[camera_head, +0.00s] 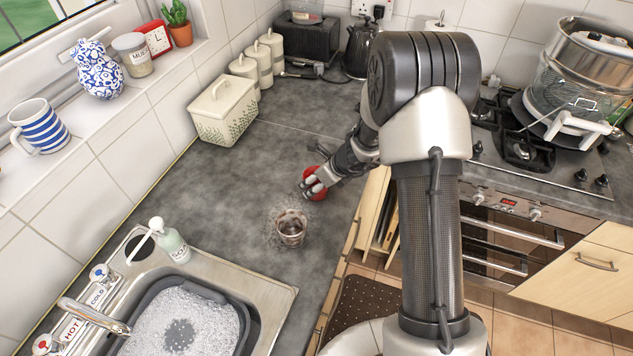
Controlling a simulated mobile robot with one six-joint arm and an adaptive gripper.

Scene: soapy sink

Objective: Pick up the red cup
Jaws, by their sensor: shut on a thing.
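The red cup (319,191) is on or just above the grey worktop, near its right edge. My gripper (308,187) is shut on the cup, with its fingers at the cup's left side. The fingers and wrist hide part of the cup. I cannot tell whether the cup's base touches the worktop.
A clear glass (291,228) stands on the worktop just below the cup in the picture. The sink holds a grey basin (238,305) of suds, with a soap bottle (174,244) beside it. A cream bread bin (223,110) stands by the wall. The worktop's middle is clear.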

